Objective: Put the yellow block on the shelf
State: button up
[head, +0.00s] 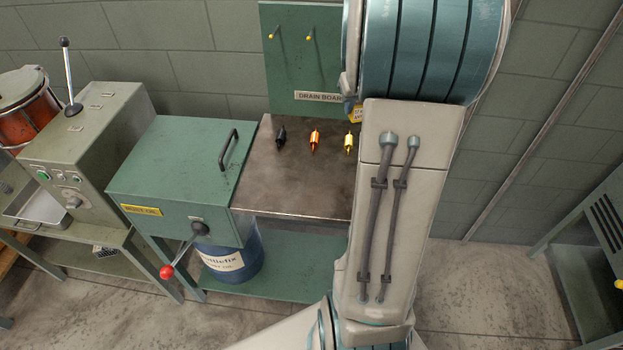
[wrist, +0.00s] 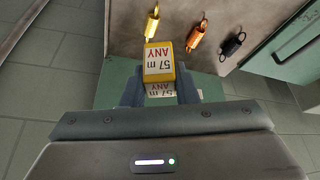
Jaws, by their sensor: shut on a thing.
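The yellow block (wrist: 160,62), with white labels reading "57 m ANY", is between the two fingers of my gripper (wrist: 159,88) in the wrist view. My gripper is shut on it. In the head view a small part of the yellow block (head: 355,113) shows at the left edge of my arm, above the back of the metal bench top; my arm hides the rest and the gripper. A green shelf (head: 290,268) lies low under the bench. I cannot tell whether this is the shelf of the task.
The metal bench top (head: 255,190) carries a black spring (head: 280,136), an orange spring (head: 314,140) and a yellow spring (head: 348,143). A green drain board (head: 285,75) stands behind. A green box (head: 180,175) with a red-knobbed lever adjoins left. A blue drum (head: 228,258) stands below.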

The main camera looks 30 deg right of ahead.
notch_tip(320, 180, down, 4)
jog(key=shift+r+b, duration=0.25)
jog(key=shift+b, duration=0.85)
jog(key=a+f+p, duration=0.1)
jog(key=a+f, duration=0.1)
jog(key=a, duration=0.1)
jog(key=a+f, duration=0.2)
jog(key=a, duration=0.2)
jog(key=w+a+f+p, duration=0.1)
jog(key=a+f, duration=0.1)
jog(key=a, duration=0.2)
jog(key=shift+w+a+f+p, duration=0.1)
jog(key=shift+a+f+p, duration=0.1)
jog(key=shift+f+p, duration=0.15)
jog(key=shift+a+f, duration=0.1)
jog(key=shift+f, duration=0.1)
jog(key=shift+f+b, duration=0.3)
jog(key=shift+f, duration=1.55)
jog(key=shift+f, duration=0.2)
jog(key=o, duration=0.9)
jog(key=shift+o, duration=0.2)
jog(key=shift+r, duration=0.1)
